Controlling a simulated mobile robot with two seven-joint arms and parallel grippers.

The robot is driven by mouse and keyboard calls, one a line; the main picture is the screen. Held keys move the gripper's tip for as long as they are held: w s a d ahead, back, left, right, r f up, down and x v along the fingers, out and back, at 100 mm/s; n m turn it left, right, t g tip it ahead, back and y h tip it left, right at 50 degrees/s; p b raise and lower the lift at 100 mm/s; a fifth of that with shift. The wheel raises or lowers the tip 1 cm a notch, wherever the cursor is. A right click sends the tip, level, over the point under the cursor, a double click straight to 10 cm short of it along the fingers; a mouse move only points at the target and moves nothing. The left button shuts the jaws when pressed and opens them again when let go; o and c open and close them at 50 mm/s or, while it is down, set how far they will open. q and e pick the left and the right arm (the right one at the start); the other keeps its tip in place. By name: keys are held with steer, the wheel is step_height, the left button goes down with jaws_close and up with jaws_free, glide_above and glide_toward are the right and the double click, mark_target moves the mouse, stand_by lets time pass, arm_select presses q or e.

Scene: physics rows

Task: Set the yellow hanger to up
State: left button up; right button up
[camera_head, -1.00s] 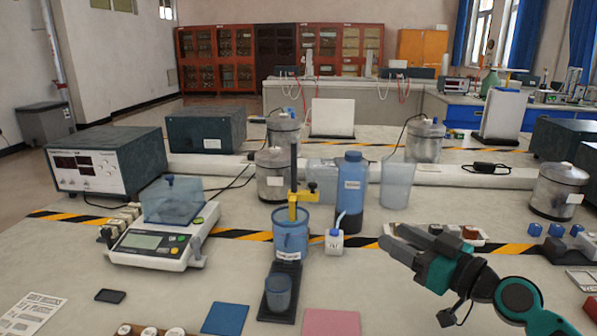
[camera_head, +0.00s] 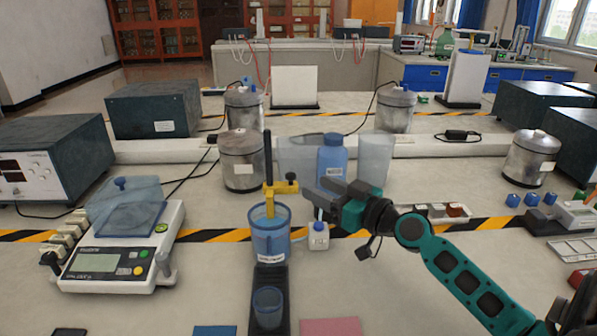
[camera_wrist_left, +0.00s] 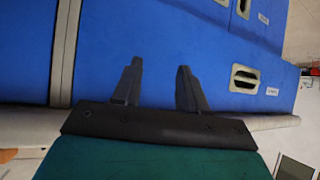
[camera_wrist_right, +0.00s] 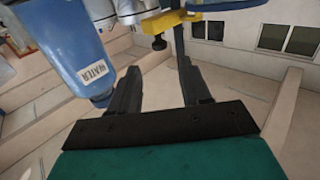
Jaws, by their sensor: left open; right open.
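The yellow hanger (camera_head: 279,188) is on a dark upright stand. Its lower yellow part reaches into the mouth of a blue beaker (camera_head: 270,236). My right gripper (camera_head: 324,194) is open and empty, just right of the hanger and apart from it. In the right wrist view the yellow hanger (camera_wrist_right: 166,21) shows beyond the open fingers (camera_wrist_right: 154,75), near the top edge. My left gripper is outside the head view. In the left wrist view it (camera_wrist_left: 156,78) is open and empty before blue cabinet fronts.
A blue bottle (camera_head: 331,161) labelled WATER stands behind my right gripper, close to its fingers. A small white bottle (camera_head: 318,236) stands right of the beaker. A balance (camera_head: 112,262) is at left. A small blue cup (camera_head: 267,307) stands in front of the beaker.

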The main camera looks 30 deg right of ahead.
mark_target(294, 176)
steer(key=p+x, duration=0.1)
steer(key=x, duration=0.5)
steer(key=shift+w+a, duration=0.15)
steer(key=shift+w, duration=0.15)
steer(key=shift+c, duration=0.5)
jaws_close()
